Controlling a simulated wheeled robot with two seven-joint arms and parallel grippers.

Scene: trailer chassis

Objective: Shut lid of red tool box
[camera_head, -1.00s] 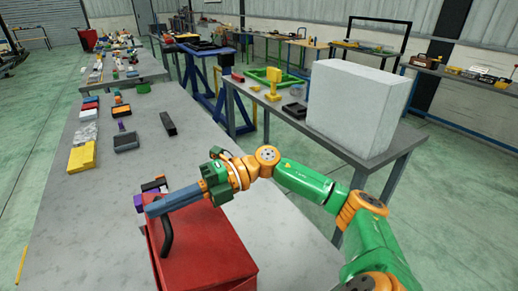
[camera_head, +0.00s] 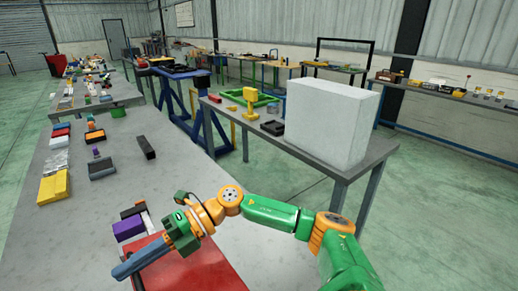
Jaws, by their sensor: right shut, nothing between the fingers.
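The red tool box (camera_head: 205,271) is at the bottom of the head view on the grey table, cut off by the lower edge. Its red top shows under and to the right of my right gripper. My right gripper (camera_head: 122,271) has long blue-grey fingers, shut with nothing between them, and lies over the left part of the box. I cannot tell whether the fingers touch it. My left gripper is not in view.
A purple and black item (camera_head: 128,227) lies just behind the box. A yellow box (camera_head: 54,187), a dark tray (camera_head: 101,168) and a black bar (camera_head: 146,147) lie farther back. A large white block (camera_head: 332,120) stands on the right-hand table. The table's middle is clear.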

